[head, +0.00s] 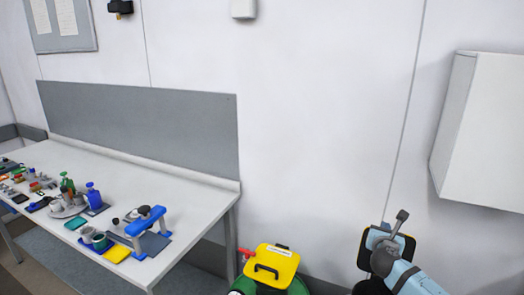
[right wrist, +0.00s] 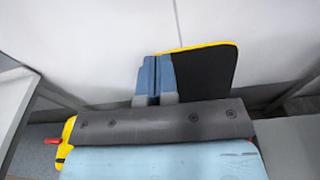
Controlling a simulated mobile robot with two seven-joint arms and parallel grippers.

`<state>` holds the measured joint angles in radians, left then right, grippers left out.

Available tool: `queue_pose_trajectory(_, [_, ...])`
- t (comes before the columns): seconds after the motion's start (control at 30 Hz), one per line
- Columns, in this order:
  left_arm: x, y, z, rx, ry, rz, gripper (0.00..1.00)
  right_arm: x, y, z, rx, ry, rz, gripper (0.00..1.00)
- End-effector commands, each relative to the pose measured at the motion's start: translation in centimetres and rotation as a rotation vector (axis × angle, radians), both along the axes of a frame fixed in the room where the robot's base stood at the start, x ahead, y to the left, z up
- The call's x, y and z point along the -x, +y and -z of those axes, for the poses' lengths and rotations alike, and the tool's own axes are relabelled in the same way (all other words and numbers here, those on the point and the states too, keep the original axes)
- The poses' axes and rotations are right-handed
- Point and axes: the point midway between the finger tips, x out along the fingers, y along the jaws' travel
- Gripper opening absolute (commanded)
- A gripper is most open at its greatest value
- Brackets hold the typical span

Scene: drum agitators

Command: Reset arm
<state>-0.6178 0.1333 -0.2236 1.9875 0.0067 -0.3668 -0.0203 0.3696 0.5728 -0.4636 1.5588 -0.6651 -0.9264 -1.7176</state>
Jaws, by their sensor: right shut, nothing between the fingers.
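My right gripper (head: 377,238) is at the lower right in the head view, in front of a black panel with a yellow edge (head: 408,246). In the right wrist view its blue-grey fingers (right wrist: 157,65) are together and empty. The same black panel (right wrist: 208,72) shows behind them; I cannot tell whether they touch it. A grey lever-like part (head: 400,220) rises beside the gripper; I cannot tell what it belongs to. A green drum with a yellow lid (head: 283,262), a black handle and a red lever (head: 246,252) stands left of it. My left gripper is out of view.
A white workbench (head: 150,178) on the left carries a blue press-like device (head: 147,222), coloured trays and several small items. A grey board (head: 150,120) stands behind it. A white wall box (head: 480,130) hangs at the right, above my arm. The wall between is bare.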

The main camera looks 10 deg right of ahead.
Motion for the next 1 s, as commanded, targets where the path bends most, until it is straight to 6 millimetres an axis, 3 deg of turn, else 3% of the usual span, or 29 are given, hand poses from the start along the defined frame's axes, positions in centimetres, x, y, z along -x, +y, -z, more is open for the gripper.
queue_pose_trajectory(0.17, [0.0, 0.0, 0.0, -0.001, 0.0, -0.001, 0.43, 4.9, 5.8, 8.0, -0.402, -0.006, -0.055, 0.0])
queue_pose_trajectory(0.27, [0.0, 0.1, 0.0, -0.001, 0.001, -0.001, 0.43, 9.4, 9.9, 12.8, -0.743, -0.015, -0.046, 0.0])
queue_pose_trajectory(0.4, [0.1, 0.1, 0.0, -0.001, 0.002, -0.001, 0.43, 16.9, 15.6, 18.0, -1.262, -0.031, 0.053, 0.0])
queue_pose_trajectory(0.5, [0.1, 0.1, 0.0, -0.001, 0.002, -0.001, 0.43, 22.6, 19.1, 20.4, -1.639, -0.057, 0.191, 0.0])
queue_pose_trajectory(0.6, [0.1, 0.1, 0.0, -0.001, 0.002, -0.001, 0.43, 28.1, 21.8, 21.6, -1.987, -0.102, 0.375, 0.0])
queue_pose_trajectory(0.73, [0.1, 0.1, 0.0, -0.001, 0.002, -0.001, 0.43, 33.7, 23.8, 21.9, -2.341, -0.186, 0.621, 0.0])
queue_pose_trajectory(0.83, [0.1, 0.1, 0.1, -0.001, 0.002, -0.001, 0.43, 36.5, 24.6, 21.7, -2.517, -0.248, 0.773, 0.0])
queue_pose_trajectory(1.0, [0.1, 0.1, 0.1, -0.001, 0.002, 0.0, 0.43, 38.4, 25.0, 21.4, -2.647, -0.307, 0.893, 0.0])
